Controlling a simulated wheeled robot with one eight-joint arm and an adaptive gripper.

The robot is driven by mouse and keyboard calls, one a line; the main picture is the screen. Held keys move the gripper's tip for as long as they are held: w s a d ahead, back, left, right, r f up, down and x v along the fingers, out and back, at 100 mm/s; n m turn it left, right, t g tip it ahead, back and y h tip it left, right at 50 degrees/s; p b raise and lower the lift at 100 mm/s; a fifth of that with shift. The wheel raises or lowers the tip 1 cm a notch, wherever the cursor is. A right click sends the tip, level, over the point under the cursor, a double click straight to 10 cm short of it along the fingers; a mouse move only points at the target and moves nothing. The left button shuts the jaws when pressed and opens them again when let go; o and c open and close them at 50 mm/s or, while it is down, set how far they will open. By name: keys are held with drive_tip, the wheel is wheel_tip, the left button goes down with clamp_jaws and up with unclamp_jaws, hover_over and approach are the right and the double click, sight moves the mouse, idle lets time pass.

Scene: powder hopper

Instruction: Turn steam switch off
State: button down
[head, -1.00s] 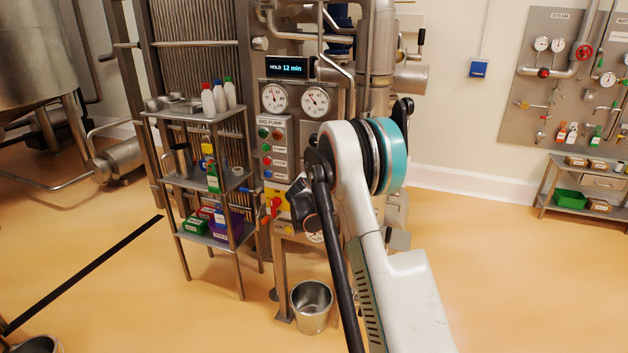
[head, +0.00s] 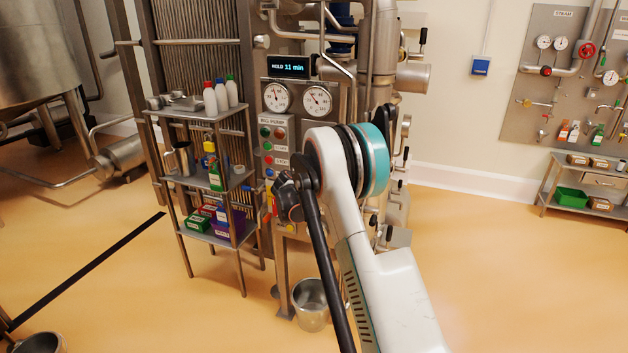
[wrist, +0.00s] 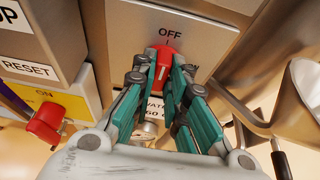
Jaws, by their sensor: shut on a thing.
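A red rotary switch knob (wrist: 163,57) with a white pointer line sits on a metal panel in the wrist view, under the printed word OFF. Its pointer looks roughly upright, towards OFF. Part of the word ON shows to its right. My gripper (wrist: 162,72) is shut on the red knob, with one finger on each side. The fingers hide parts of the label below the knob, so I cannot read it in full. In the head view my arm covers the switch.
A second red switch (wrist: 45,123) on a yellow plate and a RESET label are at the left. A metal funnel-like part (wrist: 303,88) is close on the right. In the head view, a shelf rack (head: 213,182) stands left of my arm and a bucket (head: 310,303) below.

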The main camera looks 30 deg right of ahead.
idle(0.3)
drive_tip(key=c, duration=1.6)
unclamp_jaws()
drive_tip(key=v, duration=1.2)
drive_tip(key=shift+f, duration=0.1)
